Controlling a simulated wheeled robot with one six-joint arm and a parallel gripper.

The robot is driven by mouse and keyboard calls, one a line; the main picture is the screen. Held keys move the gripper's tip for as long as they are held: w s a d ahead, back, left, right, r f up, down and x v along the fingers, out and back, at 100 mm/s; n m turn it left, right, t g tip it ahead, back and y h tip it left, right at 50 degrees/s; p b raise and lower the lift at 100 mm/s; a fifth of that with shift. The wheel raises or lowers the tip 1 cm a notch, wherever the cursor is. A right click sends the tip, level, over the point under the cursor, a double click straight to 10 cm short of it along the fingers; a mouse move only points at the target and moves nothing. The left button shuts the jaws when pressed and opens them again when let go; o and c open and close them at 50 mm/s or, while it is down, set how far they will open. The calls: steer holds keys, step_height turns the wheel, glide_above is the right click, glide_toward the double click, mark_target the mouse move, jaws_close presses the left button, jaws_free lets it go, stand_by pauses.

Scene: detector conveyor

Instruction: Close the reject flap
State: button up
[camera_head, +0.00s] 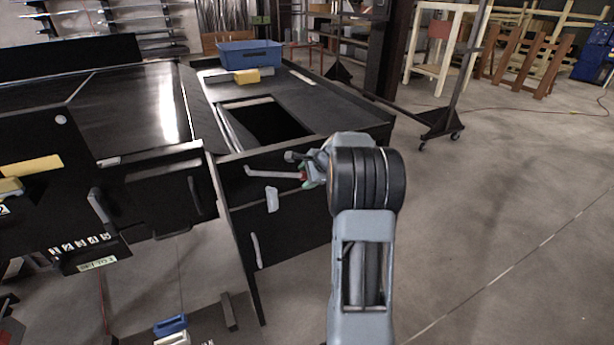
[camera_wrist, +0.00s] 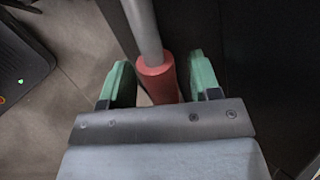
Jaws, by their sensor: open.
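A dark rectangular opening (camera_head: 270,120) stands uncovered in the black top on the right. A thin pale-edged strip (camera_head: 232,130) runs along its left side; I cannot tell whether this is the reject flap. A grey lever (camera_head: 268,173) with a red grip (camera_head: 301,175) sticks out from the side panel below. My gripper (camera_head: 312,168) is at the grip end. In the wrist view, my gripper (camera_wrist: 161,82) is open, with its green fingers on either side of the red grip (camera_wrist: 157,80).
A pale handle (camera_head: 272,199) is on the panel below the lever.

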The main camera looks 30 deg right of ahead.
steer(key=shift+c, duration=0.5)
jaws_close()
